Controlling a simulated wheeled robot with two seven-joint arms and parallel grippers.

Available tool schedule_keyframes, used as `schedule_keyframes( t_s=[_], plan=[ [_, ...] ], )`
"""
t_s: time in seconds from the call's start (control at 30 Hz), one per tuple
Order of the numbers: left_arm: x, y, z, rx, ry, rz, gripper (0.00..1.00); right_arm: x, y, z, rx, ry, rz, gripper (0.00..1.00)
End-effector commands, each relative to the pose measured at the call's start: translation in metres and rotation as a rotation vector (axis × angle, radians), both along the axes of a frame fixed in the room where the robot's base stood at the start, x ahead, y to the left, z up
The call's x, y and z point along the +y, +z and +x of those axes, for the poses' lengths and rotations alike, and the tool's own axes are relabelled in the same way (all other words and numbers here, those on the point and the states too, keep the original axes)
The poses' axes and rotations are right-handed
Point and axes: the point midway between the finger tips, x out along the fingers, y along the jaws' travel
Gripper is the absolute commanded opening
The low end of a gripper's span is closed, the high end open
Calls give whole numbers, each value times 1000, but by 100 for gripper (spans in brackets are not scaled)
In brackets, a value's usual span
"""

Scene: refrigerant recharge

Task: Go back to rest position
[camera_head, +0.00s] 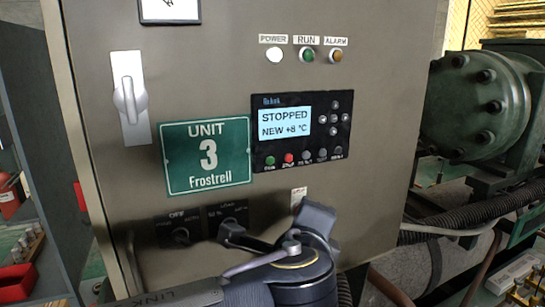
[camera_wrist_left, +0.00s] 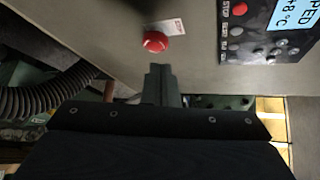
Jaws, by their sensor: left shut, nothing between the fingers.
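My left arm comes in from the bottom of the head view, in front of the lower part of the grey control cabinet (camera_head: 350,220). My left gripper (camera_wrist_left: 160,75) shows in the left wrist view with its fingers together and nothing between them. A red push button (camera_wrist_left: 155,41) with a white label is on the cabinet just beyond the fingertips in that view; a gap between them cannot be judged. In the head view the arm hides this button and the fingertips cannot be made out. My right gripper is in neither view.
The controller panel (camera_head: 265,140) reads "STOPPED, NEW +8 °C". A green "UNIT 3 Frostrell" sign (camera_head: 207,181) and a grey rotary handle (camera_head: 130,100) are left of it. Green machinery (camera_head: 470,105) and a ribbed black hose (camera_head: 475,215) stand right. A shelf with red bins (camera_head: 17,280) is left.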

Motion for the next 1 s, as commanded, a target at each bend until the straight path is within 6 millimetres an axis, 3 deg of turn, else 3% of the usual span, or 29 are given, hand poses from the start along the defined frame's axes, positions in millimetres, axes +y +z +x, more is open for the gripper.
schedule_keyframes(
  t_s=[0.03, 0.17, 0.3, 0.43, 0.53, 0.7, 0.83, 1.0],
  plan=[
    [31, -13, 8, 67, 60, -56, 0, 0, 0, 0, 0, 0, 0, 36],
    [115, -62, 9, 289, 253, -265, 0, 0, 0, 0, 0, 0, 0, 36],
    [198, -121, -22, 528, 509, -562, 0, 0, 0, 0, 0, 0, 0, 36],
    [248, -169, -71, 707, 761, -878, 0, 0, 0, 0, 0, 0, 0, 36],
    [267, -201, -117, 818, 969, -1164, 0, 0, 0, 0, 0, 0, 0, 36],
    [267, -233, -169, 907, 1224, -1578, 0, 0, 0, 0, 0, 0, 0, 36],
    [261, -241, -183, 927, 1307, -1738, 0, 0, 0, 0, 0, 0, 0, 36],
    [258, -243, -186, 934, 1326, -1778, 0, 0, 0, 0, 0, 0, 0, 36]
  ],
)
